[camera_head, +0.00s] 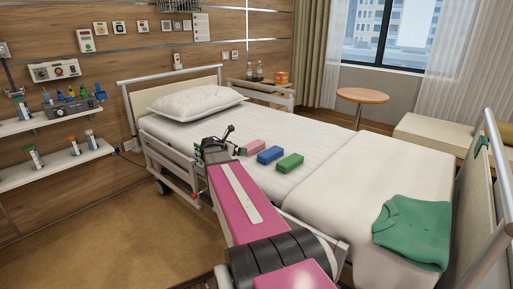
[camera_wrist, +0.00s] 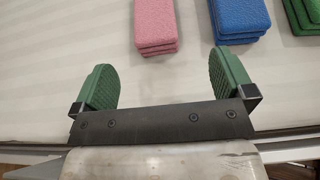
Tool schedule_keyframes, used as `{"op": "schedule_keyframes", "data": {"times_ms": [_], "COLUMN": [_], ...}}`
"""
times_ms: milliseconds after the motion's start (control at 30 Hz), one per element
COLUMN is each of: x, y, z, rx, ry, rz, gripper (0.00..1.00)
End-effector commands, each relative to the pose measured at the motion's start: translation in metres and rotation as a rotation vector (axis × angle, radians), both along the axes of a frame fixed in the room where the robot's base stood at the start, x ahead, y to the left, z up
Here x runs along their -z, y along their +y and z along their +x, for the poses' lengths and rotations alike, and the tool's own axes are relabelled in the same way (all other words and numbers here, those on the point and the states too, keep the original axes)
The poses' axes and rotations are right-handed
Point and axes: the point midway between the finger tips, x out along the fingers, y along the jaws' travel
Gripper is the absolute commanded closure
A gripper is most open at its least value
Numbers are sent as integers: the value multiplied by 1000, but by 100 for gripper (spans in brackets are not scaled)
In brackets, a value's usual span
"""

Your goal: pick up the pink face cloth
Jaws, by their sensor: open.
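The pink face cloth (camera_head: 254,147) is a small folded stack on the white bed, left of a blue and a green one. In the wrist view the pink cloth (camera_wrist: 156,24) lies at the top centre, beyond my fingertips and between their lines. My gripper (camera_wrist: 166,82) has green ribbed finger pads spread wide, with nothing between them but bed sheet. In the head view my gripper (camera_head: 225,140) is small and dark, at the bed's near edge just left of the pink cloth. The pink cloth is apart from both fingers.
A blue cloth (camera_head: 270,155) and a green cloth (camera_head: 290,163) lie right of the pink one. A pillow (camera_head: 196,102) is at the bed head, and a folded green garment (camera_head: 413,229) is at the foot. A bed side rail (camera_head: 172,160) runs along the near side. The sheet around the cloths is clear.

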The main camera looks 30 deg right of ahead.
Motion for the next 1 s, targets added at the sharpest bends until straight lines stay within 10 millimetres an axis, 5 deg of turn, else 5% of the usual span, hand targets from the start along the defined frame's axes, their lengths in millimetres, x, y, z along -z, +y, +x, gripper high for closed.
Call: {"op": "schedule_keyframes", "data": {"times_ms": [1000], "x": [47], "y": [-89], "z": [41], "rx": [-4], "ry": [8], "rz": [-8], "gripper": [0]}}
